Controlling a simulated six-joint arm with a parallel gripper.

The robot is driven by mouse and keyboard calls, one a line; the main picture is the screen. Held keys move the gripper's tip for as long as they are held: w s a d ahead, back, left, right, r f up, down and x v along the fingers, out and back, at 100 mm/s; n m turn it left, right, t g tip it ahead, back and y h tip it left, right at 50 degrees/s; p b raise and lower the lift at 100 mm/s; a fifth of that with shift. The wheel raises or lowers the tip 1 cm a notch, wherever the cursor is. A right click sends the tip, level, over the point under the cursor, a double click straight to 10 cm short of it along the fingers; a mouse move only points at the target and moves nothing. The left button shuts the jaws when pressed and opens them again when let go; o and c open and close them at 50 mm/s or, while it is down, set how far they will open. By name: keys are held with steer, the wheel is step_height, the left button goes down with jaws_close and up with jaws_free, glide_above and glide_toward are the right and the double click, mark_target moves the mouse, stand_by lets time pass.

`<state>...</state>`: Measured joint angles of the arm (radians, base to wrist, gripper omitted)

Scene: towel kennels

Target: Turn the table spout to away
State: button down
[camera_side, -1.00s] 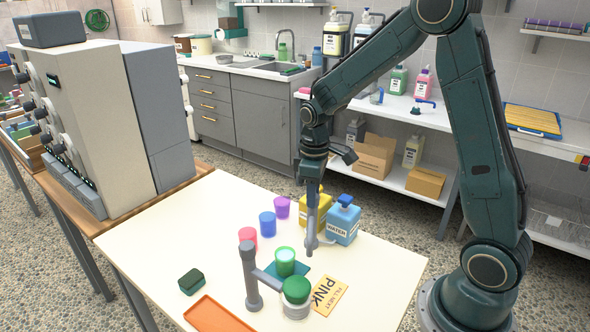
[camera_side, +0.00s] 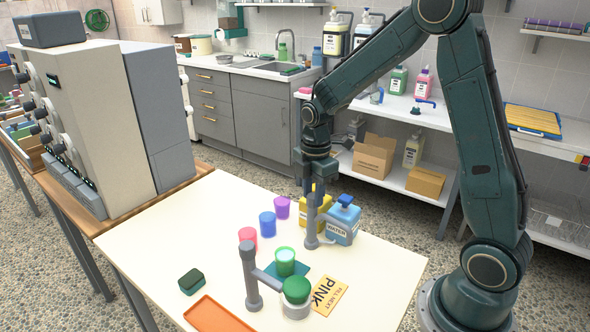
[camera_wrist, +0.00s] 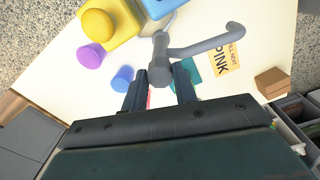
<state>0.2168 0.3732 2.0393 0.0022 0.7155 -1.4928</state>
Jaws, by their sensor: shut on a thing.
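The grey table spout (camera_side: 312,222) stands as an upright post beside the yellow and blue bottles; its base end is low in the side view. In the wrist view the spout (camera_wrist: 200,47) has a long arm reaching up and right with a bent tip. My gripper (camera_side: 311,189) is above the post, pointing down. In the wrist view its two dark jaws (camera_wrist: 159,74) straddle the post, shut on it. The arm is hard to make out in the side view.
A yellow bottle (camera_side: 315,203) and a blue WATER bottle (camera_side: 343,224) stand close behind.

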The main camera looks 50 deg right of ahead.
steer(key=shift+r+n, duration=0.1)
steer(key=shift+n, duration=0.7)
steer(key=c, duration=1.1)
jaws_free()
steer(key=shift+r, duration=0.1)
step_height(320, 180, up, 14)
steer(key=shift+f, duration=0.2)
steer(key=shift+s+a, duration=0.1)
steer(key=shift+s, duration=0.05)
